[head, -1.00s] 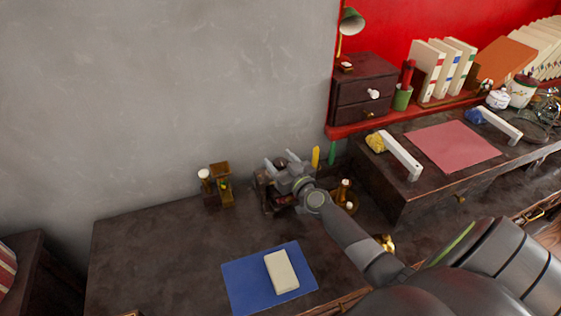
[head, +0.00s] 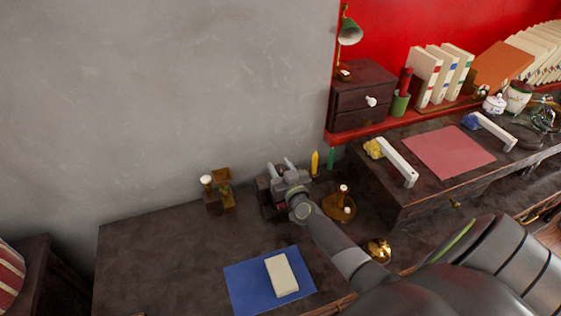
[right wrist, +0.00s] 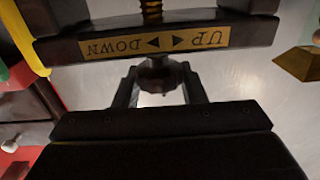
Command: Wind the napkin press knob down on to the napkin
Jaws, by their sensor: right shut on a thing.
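The napkin press (head: 265,198) stands on the dark table near the wall, mostly hidden by my right gripper (head: 280,172). In the right wrist view the press crossbar (right wrist: 240,32) carries a brass plate marked UP and DOWN with arrows, upside down in the picture. A threaded brass spindle (right wrist: 152,10) shows beyond the crossbar. The dark round knob (right wrist: 158,78) sits between the fingers of my right gripper, which is shut on it. I cannot make out the napkin in the press. My left gripper is not in view.
A blue mat (head: 240,285) with a cream block (head: 282,276) lies in front of the press. A small brass-and-wood stand (head: 222,188) is to its left, and a round brass tray (head: 340,208) to its right. The table's left part is clear.

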